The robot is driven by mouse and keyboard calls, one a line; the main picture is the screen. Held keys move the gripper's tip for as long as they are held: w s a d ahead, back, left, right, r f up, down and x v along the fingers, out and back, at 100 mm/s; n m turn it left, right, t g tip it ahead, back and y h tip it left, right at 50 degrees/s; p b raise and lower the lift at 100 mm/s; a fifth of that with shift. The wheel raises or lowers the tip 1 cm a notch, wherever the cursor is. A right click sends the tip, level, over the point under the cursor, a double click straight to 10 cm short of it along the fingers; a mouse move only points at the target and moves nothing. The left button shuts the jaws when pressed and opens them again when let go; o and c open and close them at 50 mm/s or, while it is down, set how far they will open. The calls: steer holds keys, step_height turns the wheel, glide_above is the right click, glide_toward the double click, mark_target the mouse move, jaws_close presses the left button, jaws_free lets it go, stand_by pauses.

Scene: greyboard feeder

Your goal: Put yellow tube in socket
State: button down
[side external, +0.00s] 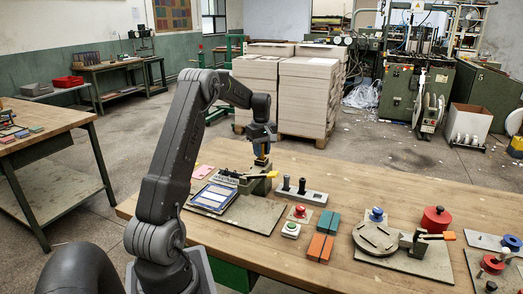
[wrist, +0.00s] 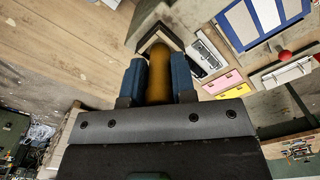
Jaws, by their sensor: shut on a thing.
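My gripper (side external: 262,149) is shut on the yellow tube (wrist: 160,75), with one blue finger on each side of it. In the wrist view the tube looks amber, and its rounded end points away from me. A dark-rimmed square block (wrist: 144,44), which may be the socket, shows just beyond the tube's end. In the side view a small yellowish bit of the tube (side external: 262,160) shows under the fingers, above a dark grey block (side external: 258,186) on the bench. I cannot tell whether the tube's end is above the block, touching it or inside it.
A blue-and-white panel (side external: 214,197) lies left of the block, and a yellow-handled clamp is close by. A grey strip with black pegs (side external: 300,193), push buttons (side external: 291,229) and green and orange blocks (side external: 320,247) lie to the right. A round fixture (side external: 378,238) stands further right.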

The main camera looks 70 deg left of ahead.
steer(key=c, duration=0.9)
jaws_free()
steer(key=shift+o, duration=0.2)
step_height(320, 180, up, 14)
